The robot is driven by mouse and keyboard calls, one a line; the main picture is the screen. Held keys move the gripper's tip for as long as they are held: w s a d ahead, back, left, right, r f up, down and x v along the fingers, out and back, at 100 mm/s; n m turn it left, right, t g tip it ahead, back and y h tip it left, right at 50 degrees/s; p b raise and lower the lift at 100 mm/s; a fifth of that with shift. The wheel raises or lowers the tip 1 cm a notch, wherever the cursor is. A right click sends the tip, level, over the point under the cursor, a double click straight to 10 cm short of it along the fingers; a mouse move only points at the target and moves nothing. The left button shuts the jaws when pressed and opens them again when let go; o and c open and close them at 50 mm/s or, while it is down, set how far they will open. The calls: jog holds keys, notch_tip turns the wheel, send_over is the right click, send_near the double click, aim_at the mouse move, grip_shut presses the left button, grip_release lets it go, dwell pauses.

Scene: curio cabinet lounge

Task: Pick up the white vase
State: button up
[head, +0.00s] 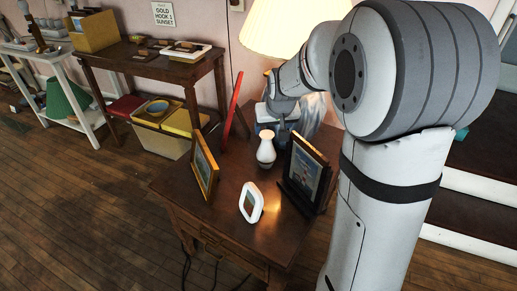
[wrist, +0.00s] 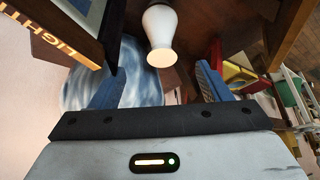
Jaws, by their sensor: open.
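I cannot tell how far the fingertips are from the vase.
On the table (head: 190,196), a dark picture frame (head: 305,172) stands right of the vase, a gold frame (head: 205,165) left, and a small white frame (head: 251,202) in front. A red upright frame (head: 233,105) and a lit lamp (head: 287,28) are behind.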

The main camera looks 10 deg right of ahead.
aim_at(266, 139)
jog(key=shift+t, duration=0.3)
jog(key=x, duration=0.2)
jog(key=b+x, duration=0.1)
jog(key=x, duration=0.2)
jog(key=w+b+x, duration=0.1)
jog(key=x, duration=0.1)
jog(key=shift+w, duration=0.15)
jog(key=b+x, duration=0.3)
jog(key=x, duration=0.4)
jog(key=shift+w+a+f, duration=0.1)
jog(key=shift+f, duration=0.05)
jog(key=shift+c, duration=0.5)
jog(key=c, duration=1.2)
